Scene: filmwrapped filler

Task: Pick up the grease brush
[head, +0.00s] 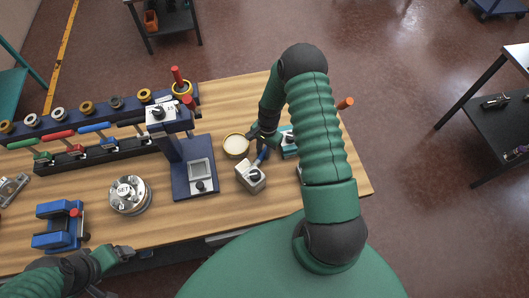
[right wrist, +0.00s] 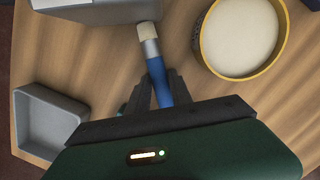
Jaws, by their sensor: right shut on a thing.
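The grease brush (right wrist: 157,80) has a blue handle, a silver collar and short cream bristles. In the right wrist view my right gripper (right wrist: 162,88) is shut on its handle, with the bristles pointing away from the gripper. In the head view the blue handle of the brush (head: 262,156) shows below my right gripper (head: 264,143), beside a round yellow-rimmed tin. I cannot tell whether the brush touches the table. My left gripper (head: 122,253) is low at the left, near the table's front edge; its jaws are too small to read.
The tin (head: 236,146) with cream contents stands close to the brush, and a grey box with a dial (head: 250,176) is just in front. A blue press (head: 195,170) stands to the left. The right wrist view also shows a grey tray (right wrist: 45,122).

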